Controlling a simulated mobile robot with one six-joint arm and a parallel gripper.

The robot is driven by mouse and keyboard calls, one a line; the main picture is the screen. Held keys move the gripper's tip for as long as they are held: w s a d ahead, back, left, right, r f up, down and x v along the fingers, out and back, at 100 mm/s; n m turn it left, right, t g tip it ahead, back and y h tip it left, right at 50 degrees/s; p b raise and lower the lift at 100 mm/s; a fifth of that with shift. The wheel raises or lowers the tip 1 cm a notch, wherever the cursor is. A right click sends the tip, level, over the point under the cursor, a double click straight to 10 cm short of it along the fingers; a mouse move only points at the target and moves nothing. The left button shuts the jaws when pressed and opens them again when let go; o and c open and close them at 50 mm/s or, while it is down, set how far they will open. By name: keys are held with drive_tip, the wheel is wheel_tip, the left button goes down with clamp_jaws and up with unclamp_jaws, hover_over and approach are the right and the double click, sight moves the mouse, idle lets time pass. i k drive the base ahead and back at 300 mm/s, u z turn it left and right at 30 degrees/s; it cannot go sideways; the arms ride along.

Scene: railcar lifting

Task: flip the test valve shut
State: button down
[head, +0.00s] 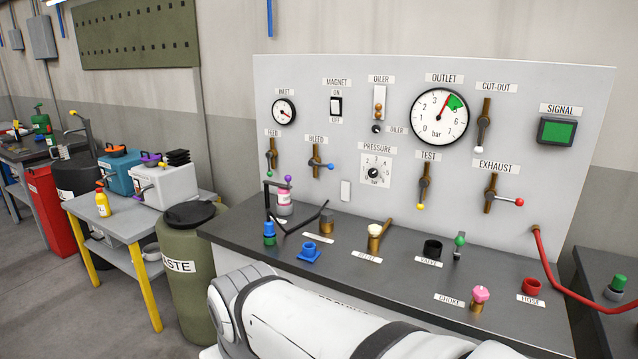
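The test valve (425,185) is on the upright grey panel, below the TEST label (428,155). Its body is a brown vertical pipe. Its lever points down along the pipe and ends in a yellow knob (421,206). My white arm crosses the bottom of the head view, in front of the bench. My gripper is outside the picture, so its state and what it holds are hidden.
Neighbouring levers are the cut-out (484,122), exhaust (492,196), bleed (316,163) and feed (270,155) valves. The pressure dial (374,172) is left of the test valve. The bench (340,262) holds several small fittings. A red hose (548,270) hangs at right.

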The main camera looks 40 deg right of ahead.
sight(423, 185)
drive_tip(key=z, duration=0.65)
drive_tip(key=i, duration=1.1)
drive_tip(key=z, duration=1.2)
drive_tip(key=i, duration=0.55)
drive_tip(key=z, duration=0.3)
drive_tip(key=k, duration=0.9)
drive_tip(key=z, duration=0.15)
drive_tip(key=i, duration=0.9)
drive_tip(key=u, duration=0.05)
